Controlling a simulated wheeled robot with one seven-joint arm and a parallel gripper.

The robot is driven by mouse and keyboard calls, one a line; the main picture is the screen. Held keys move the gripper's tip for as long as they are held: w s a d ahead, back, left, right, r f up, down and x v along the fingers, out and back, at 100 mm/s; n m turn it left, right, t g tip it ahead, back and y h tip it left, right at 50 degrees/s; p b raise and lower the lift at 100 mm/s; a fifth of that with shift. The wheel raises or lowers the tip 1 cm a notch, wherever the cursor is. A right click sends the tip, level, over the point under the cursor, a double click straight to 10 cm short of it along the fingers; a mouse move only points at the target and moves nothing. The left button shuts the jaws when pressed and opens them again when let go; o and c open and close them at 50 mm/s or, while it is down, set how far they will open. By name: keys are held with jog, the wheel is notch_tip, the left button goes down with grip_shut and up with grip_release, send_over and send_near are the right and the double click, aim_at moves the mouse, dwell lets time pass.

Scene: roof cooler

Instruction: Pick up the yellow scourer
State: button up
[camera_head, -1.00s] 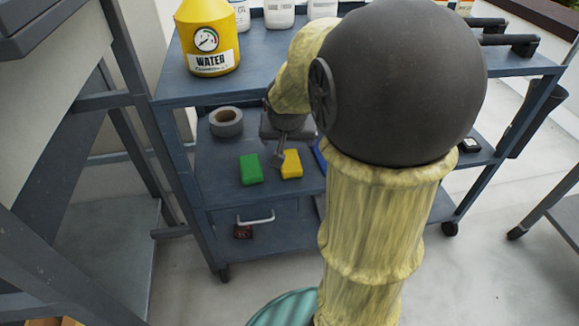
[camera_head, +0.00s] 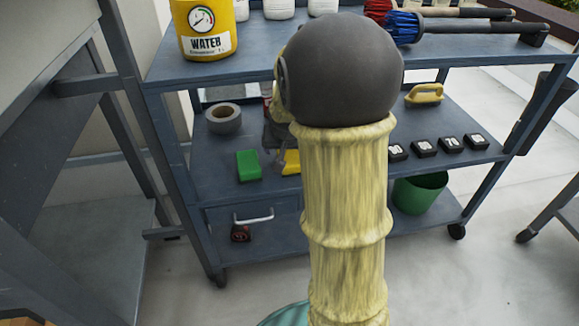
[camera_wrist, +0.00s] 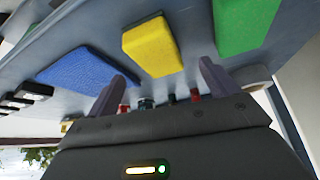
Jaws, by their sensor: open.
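The yellow scourer (camera_head: 291,163) lies on the cart's middle shelf, partly hidden by my arm in the head view. In the wrist view the yellow scourer (camera_wrist: 152,47) shows whole, between a blue block (camera_wrist: 78,68) and a green block (camera_wrist: 243,22). My gripper (camera_wrist: 163,72) is open and empty; its two fingers point toward the yellow scourer, one toward each side of it. In the head view my gripper (camera_head: 276,154) is mostly hidden behind my arm, close beside the scourer. Whether the fingers touch it, I cannot tell.
The green block (camera_head: 248,165) lies left of the scourer, with a grey tape roll (camera_head: 223,119) behind it. The upper shelf (camera_head: 300,45) overhangs, holding a yellow water container (camera_head: 204,28).

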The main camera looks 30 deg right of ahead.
aim_at(289, 155)
jog(key=shift+w+d+f, duration=0.1)
jog(key=shift+w+f, duration=0.05)
jog(key=shift+f, duration=0.15)
jog(key=b+x, duration=0.4)
jog(key=shift+f, duration=0.25)
jog(key=shift+w+d+f, duration=0.15)
jog(key=shift+f, duration=0.15)
jog(key=c, duration=1.3)
jog(key=shift+o, duration=0.2)
jog(key=shift+r, duration=0.15)
